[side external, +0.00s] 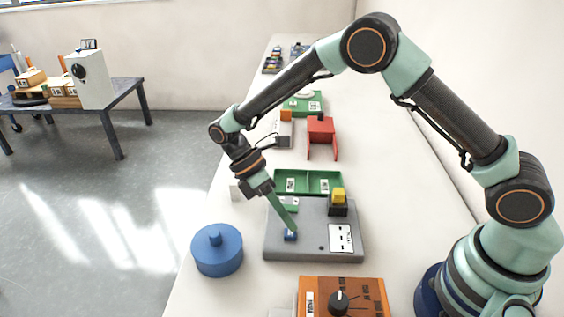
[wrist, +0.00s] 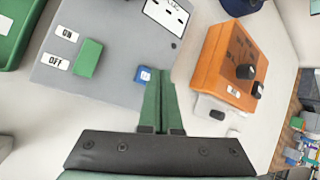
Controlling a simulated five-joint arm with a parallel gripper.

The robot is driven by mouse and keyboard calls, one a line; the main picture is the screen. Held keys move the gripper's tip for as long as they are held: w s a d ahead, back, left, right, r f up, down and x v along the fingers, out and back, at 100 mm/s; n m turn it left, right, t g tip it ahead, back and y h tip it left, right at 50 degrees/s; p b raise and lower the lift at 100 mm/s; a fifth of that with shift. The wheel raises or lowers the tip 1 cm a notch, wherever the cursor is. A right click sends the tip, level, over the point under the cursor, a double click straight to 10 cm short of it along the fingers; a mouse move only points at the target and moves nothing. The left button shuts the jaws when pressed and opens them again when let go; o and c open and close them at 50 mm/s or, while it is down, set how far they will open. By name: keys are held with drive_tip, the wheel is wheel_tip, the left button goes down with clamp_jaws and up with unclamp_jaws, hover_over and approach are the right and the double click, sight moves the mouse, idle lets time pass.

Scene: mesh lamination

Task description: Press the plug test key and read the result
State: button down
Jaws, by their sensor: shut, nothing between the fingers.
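A grey panel (side external: 300,248) lies on the bench and also shows in the wrist view (wrist: 105,85). On it is a small blue key (side external: 290,236), seen in the wrist view (wrist: 142,74) just left of the fingertips. My gripper (side external: 293,228) is shut and empty, its green fingers slanting down to the key; in the wrist view the fingers (wrist: 160,76) lie together. Whether they touch the key I cannot tell. A small dark round spot (side external: 321,248), perhaps a lamp, shows no light. A white plate (side external: 341,238) with black marks is on the panel's right.
A green switch (wrist: 87,57) sits beside the ON and OFF labels. A black block with a yellow top (side external: 338,198) stands at the panel's back right. An orange box with a knob (side external: 340,297) is in front, a blue round lidded pot (side external: 217,250) at left, a green tray (side external: 308,181) behind.

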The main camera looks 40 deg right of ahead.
sight(287, 232)
drive_tip(key=shift+f, duration=0.1)
idle(0.3)
drive_tip(key=shift+d+f, duration=0.1)
drive_tip(key=shift+f, duration=0.25)
drive_tip(key=shift+f, duration=0.45)
idle(0.7)
idle(0.4)
drive_tip(key=shift+r, duration=0.9)
drive_tip(key=shift+r, duration=2.5)
